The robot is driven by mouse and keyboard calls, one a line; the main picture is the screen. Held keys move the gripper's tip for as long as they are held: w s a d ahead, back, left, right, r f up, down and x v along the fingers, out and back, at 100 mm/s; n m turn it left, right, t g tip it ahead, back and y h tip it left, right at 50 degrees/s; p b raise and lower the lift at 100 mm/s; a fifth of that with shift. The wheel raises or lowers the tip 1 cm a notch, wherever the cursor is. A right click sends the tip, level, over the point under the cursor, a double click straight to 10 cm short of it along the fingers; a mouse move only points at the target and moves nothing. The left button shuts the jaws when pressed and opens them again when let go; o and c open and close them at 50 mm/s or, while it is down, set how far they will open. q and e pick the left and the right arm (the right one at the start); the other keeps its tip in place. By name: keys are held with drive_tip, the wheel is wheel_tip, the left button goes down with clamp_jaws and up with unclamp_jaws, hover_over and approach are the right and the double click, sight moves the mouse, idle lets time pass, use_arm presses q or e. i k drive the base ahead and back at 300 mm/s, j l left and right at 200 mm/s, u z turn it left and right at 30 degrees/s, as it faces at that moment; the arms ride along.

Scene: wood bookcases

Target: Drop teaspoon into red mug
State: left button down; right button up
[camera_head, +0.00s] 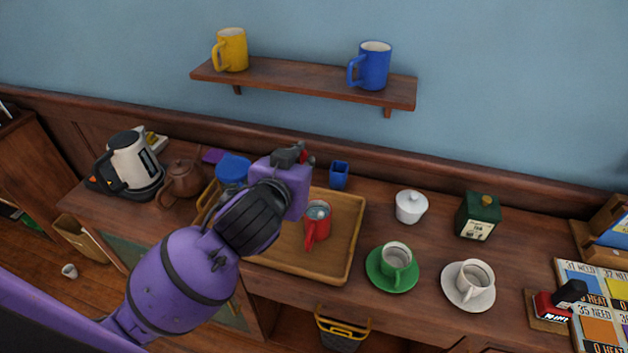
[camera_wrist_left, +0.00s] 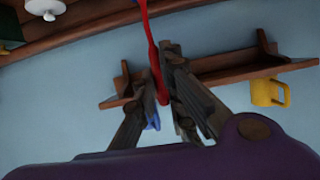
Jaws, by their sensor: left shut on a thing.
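The red mug (camera_head: 317,228) stands upright on the wooden tray (camera_head: 352,232), with its handle toward the front. My left gripper (camera_head: 300,156) is above and behind the mug, to its left in the head view. In the left wrist view my left gripper (camera_wrist_left: 162,85) is shut on a thin red utensil, the teaspoon (camera_wrist_left: 153,50), which runs up and out of the frame between the fingers. In the head view only a small red bit of the teaspoon shows by the fingers. The teaspoon is apart from the mug. My right gripper is not in view.
A green cup (camera_head: 396,258) on its saucer and a white cup (camera_head: 473,280) stand right of the tray. A white sugar bowl (camera_head: 410,207) and a small blue holder (camera_head: 339,176) stand behind. The wall shelf (camera_head: 290,80) holds yellow and blue mugs. A kettle (camera_head: 132,160) is left.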

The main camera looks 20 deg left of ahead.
sight(314, 229)
drive_tip(key=k+l+u, duration=0.15)
drive_tip(key=l, duration=0.2)
drive_tip(key=k+l+u, duration=0.15)
drive_tip(key=l, duration=0.25)
drive_tip(key=k+l+u, duration=0.2)
drive_tip(key=l, duration=0.15)
drive_tip(key=k+l+u, duration=0.15)
drive_tip(key=l, duration=0.15)
drive_tip(key=i+l, duration=0.05)
